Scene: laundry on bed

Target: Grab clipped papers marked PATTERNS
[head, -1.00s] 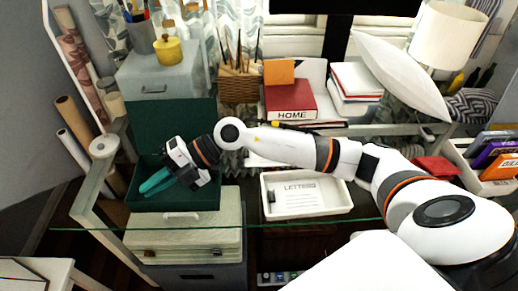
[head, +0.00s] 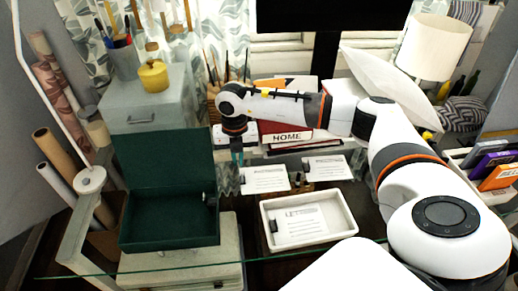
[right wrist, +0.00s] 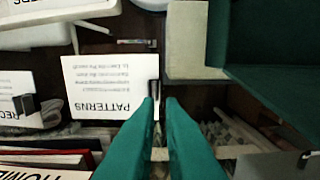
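The clipped papers marked PATTERNS (right wrist: 108,88) lie flat in the right wrist view, with a black clip (right wrist: 154,88) on their edge. In the head view a white stack, likely the same papers (head: 266,180), lies just right of my right gripper (head: 237,158). My left gripper is not in view.
A green open box (head: 170,220) stands at left, with a small dark item (head: 209,200) inside. A white tray (head: 345,226) holds papers marked LETTERS. Other clipped papers (head: 328,168) lie right of PATTERNS.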

